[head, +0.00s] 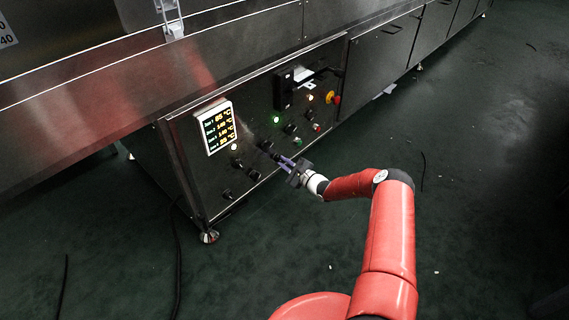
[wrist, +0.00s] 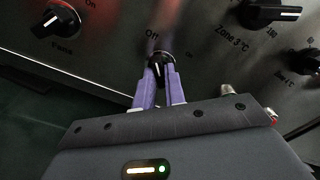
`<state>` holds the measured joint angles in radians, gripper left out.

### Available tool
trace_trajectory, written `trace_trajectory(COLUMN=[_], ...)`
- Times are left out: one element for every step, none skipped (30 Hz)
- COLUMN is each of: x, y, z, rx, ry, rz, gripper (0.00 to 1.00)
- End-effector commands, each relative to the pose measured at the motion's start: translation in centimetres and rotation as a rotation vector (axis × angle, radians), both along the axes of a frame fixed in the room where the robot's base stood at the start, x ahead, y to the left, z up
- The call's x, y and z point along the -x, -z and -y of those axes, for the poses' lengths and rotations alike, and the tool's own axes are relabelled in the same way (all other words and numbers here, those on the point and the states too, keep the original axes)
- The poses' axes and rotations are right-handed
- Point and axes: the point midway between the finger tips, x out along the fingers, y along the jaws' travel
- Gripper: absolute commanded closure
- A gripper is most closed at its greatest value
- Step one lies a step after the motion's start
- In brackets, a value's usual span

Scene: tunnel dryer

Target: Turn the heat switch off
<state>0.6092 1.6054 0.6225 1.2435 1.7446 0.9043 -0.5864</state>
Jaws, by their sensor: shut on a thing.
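The steel control panel (head: 200,170) of the dryer carries several black knobs. In the wrist view, a black knob (wrist: 161,62) with a white pointer mark sits between the two purple fingers of my gripper (wrist: 159,72), which is shut on it. In the head view, my gripper (head: 276,156) reaches this knob (head: 266,146) at the lower middle of the panel.
A Fans knob (wrist: 58,20) is at the upper left, a Zone 3 knob (wrist: 268,13) at the upper right. A lit temperature display (head: 217,128), a green light (head: 276,119) and a red-yellow emergency button (head: 331,97) are on the panel. The floor in front is mostly clear.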

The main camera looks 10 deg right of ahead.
Motion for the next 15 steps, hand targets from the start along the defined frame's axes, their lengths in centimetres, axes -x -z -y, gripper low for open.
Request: trace_trajectory(x=[0.02, 0.03, 0.03, 0.03, 0.03, 0.03, 0.03, 0.04, 0.03, 0.04, 0.03, 0.04, 0.03, 0.03, 0.03], y=[0.02, 0.03, 0.03, 0.03, 0.03, 0.03, 0.03, 0.03, 0.03, 0.03, 0.03, 0.03, 0.03, 0.03, 0.03], z=[-0.03, -0.04, -0.04, -0.04, -0.04, -0.03, -0.04, -0.04, -0.04, -0.04, -0.04, -0.04, -0.04, -0.04, -0.03], rx=[0.002, 0.003, 0.003, 0.003, 0.003, 0.003, 0.003, 0.003, 0.003, 0.003, 0.004, 0.003, 0.003, 0.003, 0.002], ry=[-0.001, -0.001, -0.001, -0.001, -0.001, -0.001, -0.001, -0.001, -0.001, -0.001, -0.002, -0.001, -0.001, -0.001, -0.001], rz=[0.002, 0.002, 0.002, 0.002, 0.002, 0.002, 0.002, 0.002, 0.002, 0.002, 0.002, 0.002, 0.002, 0.002, 0.002], gripper=[1.00, 1.00, 1.00, 1.00, 1.00, 1.00, 1.00, 1.00, 1.00, 1.00, 0.84, 0.79, 0.75, 0.71, 0.66])
